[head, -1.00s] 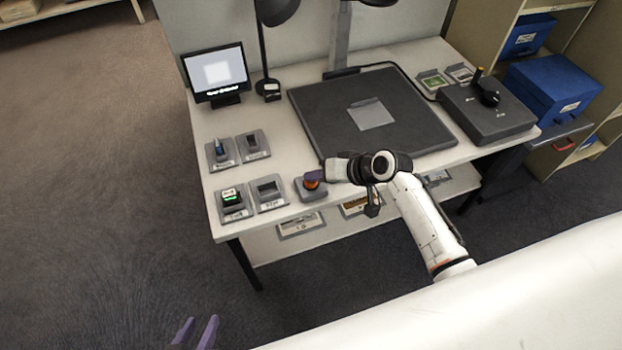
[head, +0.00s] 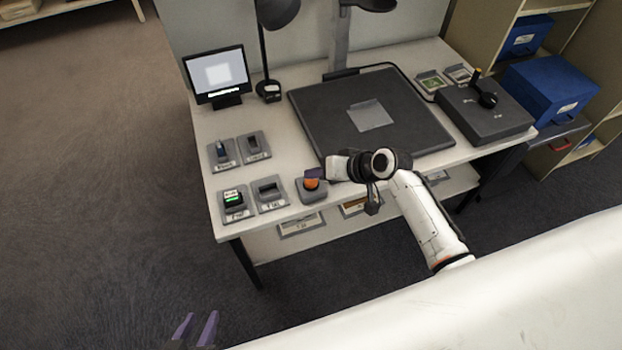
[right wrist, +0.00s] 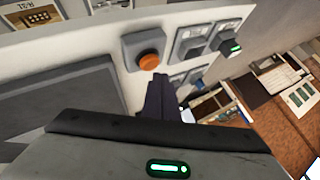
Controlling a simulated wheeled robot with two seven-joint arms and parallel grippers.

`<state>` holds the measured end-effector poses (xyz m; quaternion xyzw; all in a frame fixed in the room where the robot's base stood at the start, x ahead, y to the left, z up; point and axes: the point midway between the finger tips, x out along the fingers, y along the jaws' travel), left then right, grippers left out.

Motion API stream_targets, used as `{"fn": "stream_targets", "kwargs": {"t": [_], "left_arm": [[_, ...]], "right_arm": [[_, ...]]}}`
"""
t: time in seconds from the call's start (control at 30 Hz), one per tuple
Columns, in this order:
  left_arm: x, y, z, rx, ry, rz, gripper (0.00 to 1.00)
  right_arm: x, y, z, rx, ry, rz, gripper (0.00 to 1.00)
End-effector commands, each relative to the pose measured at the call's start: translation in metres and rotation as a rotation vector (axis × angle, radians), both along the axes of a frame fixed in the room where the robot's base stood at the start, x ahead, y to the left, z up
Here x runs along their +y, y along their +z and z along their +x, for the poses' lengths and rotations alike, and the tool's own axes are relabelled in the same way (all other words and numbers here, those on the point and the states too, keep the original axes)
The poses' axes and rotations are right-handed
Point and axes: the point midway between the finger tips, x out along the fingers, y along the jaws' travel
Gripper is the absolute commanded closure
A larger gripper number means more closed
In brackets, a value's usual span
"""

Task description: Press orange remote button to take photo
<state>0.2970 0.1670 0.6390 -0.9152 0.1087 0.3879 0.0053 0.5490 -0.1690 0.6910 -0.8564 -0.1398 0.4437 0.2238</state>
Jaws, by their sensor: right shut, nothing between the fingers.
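The orange button (head: 312,184) sits on a small grey box (head: 310,195) at the front edge of the table. In the right wrist view the orange button (right wrist: 149,61) is unobstructed. My right gripper (head: 314,173) has its purple fingers shut and empty, right at the far side of the button in the head view. In the right wrist view its fingertips (right wrist: 160,78) end just short of the button; I cannot tell whether they touch it. My left gripper (head: 197,328) is open and empty at the bottom of the head view, away from the table.
A monitor (head: 218,75) with a light square stands at the back left. Several small switch boxes (head: 270,193) lie left of the button. A dark board (head: 410,125) with a sheet (head: 371,115) fills the middle. A grey box with a knob (head: 485,110) stands right.

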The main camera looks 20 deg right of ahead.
Motion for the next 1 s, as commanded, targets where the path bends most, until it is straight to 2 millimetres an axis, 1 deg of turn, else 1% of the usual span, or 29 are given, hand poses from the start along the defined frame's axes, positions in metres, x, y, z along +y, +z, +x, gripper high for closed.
{"fn": "stream_targets", "kwargs": {"t": [0.17, 0.5, 0.6, 1.0], "left_arm": [[0.000, 0.010, 0.000, 0.000, 0.000, 0.000, 0.69], [0.000, 0.046, 0.000, 0.000, 0.000, 0.000, 0.69], [0.000, 0.053, 0.000, -0.001, 0.000, 0.000, 0.69], [0.000, 0.052, 0.000, -0.001, 0.000, 0.000, 0.69]], "right_arm": [[0.000, 0.010, 0.000, -0.001, 0.000, -0.001, 1.00], [0.000, 0.045, 0.000, -0.001, 0.000, -0.001, 1.00], [0.000, 0.052, 0.000, 0.000, 0.001, -0.001, 1.00], [0.000, 0.050, 0.000, -0.001, 0.000, -0.001, 1.00]]}}
